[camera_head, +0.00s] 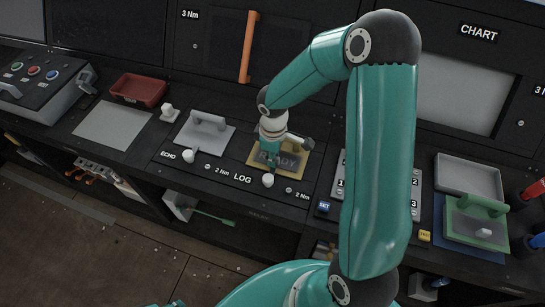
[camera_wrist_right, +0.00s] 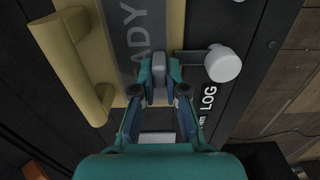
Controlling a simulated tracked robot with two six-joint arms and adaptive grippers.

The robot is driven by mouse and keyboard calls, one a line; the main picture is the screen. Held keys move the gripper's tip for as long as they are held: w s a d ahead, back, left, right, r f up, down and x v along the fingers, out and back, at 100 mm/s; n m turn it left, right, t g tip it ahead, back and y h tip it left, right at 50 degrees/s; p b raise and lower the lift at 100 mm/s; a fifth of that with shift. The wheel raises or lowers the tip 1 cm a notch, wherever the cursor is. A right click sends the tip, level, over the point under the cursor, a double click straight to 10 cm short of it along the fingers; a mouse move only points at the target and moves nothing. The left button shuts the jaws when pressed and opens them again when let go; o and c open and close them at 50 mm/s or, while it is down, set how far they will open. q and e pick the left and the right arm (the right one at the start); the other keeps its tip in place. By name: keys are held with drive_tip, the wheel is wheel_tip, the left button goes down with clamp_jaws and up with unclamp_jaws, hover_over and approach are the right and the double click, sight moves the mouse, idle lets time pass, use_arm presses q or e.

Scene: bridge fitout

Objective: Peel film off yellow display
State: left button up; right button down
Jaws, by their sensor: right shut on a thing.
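The yellow display (camera_head: 294,174) has a yellow frame and a dark face reading READY, and sits in the console above the LOG label. In the right wrist view its yellow frame (camera_wrist_right: 174,22) and a thick yellow handle (camera_wrist_right: 72,62) show. A grey film (camera_wrist_right: 137,22) lies over the face, with the lettering seen through it. My right gripper (camera_wrist_right: 159,78) is shut on a small grey tab (camera_wrist_right: 159,68) at the film's edge nearest the gripper. In the head view my right gripper (camera_head: 271,160) is over the display's left part and hides some of it. My left gripper is not in view.
A white knob (camera_wrist_right: 222,63) stands close beside the fingers, near LOG. To the left are a grey panel with a handle (camera_head: 208,122), a red tray (camera_head: 138,89) and a button box (camera_head: 42,82). To the right are a numbered plate (camera_head: 399,195) and a green-handled panel (camera_head: 476,221).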

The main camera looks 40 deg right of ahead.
drive_tip(key=shift+r+p, duration=1.75)
drive_tip(key=shift+r, duration=1)
